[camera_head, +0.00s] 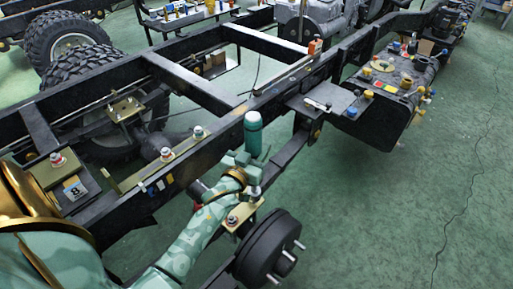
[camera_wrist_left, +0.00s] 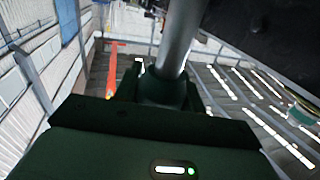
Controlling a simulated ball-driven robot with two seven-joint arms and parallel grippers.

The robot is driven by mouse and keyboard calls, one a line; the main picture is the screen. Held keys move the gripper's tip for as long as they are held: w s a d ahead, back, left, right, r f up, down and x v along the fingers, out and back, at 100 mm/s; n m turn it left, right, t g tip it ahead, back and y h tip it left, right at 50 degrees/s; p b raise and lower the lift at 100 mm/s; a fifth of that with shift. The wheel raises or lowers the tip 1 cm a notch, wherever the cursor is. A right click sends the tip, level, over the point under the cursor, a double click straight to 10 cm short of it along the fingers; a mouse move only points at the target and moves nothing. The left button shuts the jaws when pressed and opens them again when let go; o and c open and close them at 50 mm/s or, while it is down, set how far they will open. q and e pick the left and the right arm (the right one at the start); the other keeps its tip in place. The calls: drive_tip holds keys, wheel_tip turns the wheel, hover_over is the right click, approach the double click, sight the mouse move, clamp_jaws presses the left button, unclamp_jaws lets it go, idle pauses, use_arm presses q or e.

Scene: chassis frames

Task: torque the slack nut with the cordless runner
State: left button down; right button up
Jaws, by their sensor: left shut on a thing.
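My left gripper (camera_head: 238,168) is shut on the cordless runner (camera_head: 253,133), a teal cylinder standing roughly upright over the near frame rail. Nuts on studs sit on tan plates: one nut (camera_head: 57,159) at the left, another nut (camera_head: 166,154) and a third nut (camera_head: 198,131) along the rail. One more nut (camera_head: 232,220) is on a bracket just below my gripper. I cannot tell which is slack. My right gripper is not seen.
The black chassis frame (camera_head: 180,78) crosses the view with open gaps between its rails. A wheel hub (camera_head: 267,247) stands close below my arm. A dark tank (camera_head: 385,105) with colored caps is at the right. The green floor at right is clear.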

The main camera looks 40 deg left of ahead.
use_arm(q)
drive_tip(key=shift+f+b, duration=0.6)
drive_tip(key=shift+f, duration=0.45)
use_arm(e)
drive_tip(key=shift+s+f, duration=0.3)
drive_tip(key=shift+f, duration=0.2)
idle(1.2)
use_arm(q)
drive_tip(key=shift+s+f, duration=0.1)
drive_tip(key=shift+f, duration=0.15)
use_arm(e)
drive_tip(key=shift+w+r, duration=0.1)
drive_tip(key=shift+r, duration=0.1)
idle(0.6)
use_arm(q)
drive_tip(key=shift+r+p, duration=0.15)
drive_tip(key=shift+p, duration=0.25)
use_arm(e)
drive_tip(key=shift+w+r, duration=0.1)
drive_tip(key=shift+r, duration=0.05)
